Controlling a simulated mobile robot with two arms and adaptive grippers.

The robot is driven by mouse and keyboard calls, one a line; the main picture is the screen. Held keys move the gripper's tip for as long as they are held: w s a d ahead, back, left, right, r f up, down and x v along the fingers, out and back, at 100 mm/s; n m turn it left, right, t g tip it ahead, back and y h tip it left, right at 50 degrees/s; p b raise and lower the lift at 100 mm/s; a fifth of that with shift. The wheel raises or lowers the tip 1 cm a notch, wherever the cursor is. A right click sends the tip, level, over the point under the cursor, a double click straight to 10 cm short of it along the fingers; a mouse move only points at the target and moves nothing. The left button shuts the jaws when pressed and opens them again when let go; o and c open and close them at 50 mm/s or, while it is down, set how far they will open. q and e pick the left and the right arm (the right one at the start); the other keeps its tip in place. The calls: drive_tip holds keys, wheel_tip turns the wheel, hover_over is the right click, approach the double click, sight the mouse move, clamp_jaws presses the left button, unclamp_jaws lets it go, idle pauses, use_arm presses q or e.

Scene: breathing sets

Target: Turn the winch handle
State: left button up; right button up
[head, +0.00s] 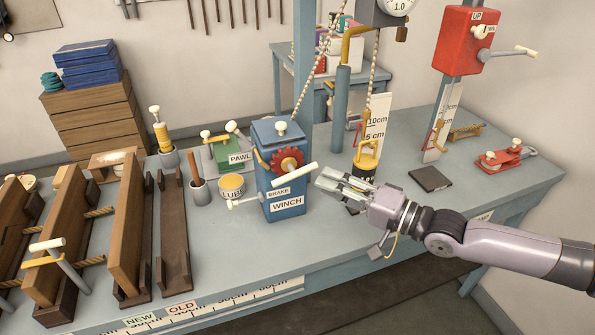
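The blue winch (284,208) stands on the bench in the middle of the head view, with "BRAKE" and "WINCH" labels and a red gear (287,160). Its handle has a pale cylindrical grip (294,173) that sticks out in front of the upper face. A smaller lever with a white knob (233,204) is at its lower left. My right gripper (321,179) comes in from the right, fingers pointing left toward the winch. It looks open and empty, its tips just right of the grip and apparently apart from it. My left gripper is not in view.
Behind my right gripper, a yellow-black weight (366,160) hangs on a rope beside a cm scale (376,122). A lube tin (231,187) and a green pawl block (224,153) stand left of the winch. Wooden channels (173,245) fill the left.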

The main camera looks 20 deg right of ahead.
sight(297, 173)
drive_tip(key=p+x, duration=0.1)
drive_tip(key=x, duration=0.6)
drive_tip(key=shift+w+a+r+p, duration=0.1)
drive_tip(key=shift+w+a+p, duration=0.05)
drive_tip(key=shift+w+p, duration=0.15)
drive_tip(key=shift+w+a, duration=0.35)
drive_tip(key=shift+a, duration=0.05)
drive_tip(key=shift+c, duration=0.4)
clamp_jaws()
